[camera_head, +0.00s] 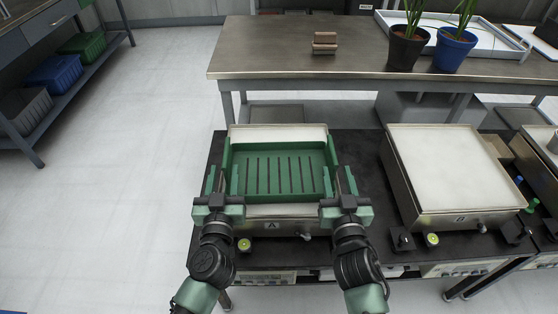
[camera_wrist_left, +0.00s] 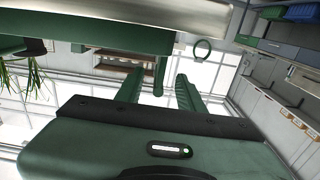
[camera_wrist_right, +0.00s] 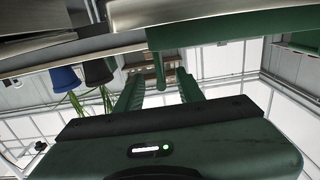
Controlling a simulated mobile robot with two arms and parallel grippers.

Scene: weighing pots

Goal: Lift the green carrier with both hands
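The green carrier (camera_head: 285,172) is a shallow tray with a slotted floor. It sits level on the left scale (camera_head: 285,132), marked A. My left gripper (camera_head: 222,179) is at its left side and my right gripper (camera_head: 339,179) at its right side. In the left wrist view a green bar of the carrier (camera_wrist_left: 160,76) lies between the spread fingers of my left gripper (camera_wrist_left: 159,88), with gaps. The right wrist view shows the same: a green bar of the carrier (camera_wrist_right: 160,77) between the spread fingers of my right gripper (camera_wrist_right: 160,88). Both grippers are open.
A second scale (camera_head: 450,170) stands to the right on the black bench (camera_head: 362,150). Behind is a metal table (camera_head: 285,45) with brown blocks (camera_head: 325,42), a black pot (camera_head: 407,48) and a blue pot (camera_head: 454,50). A shelf with crates (camera_head: 54,72) is at far left. The left floor is clear.

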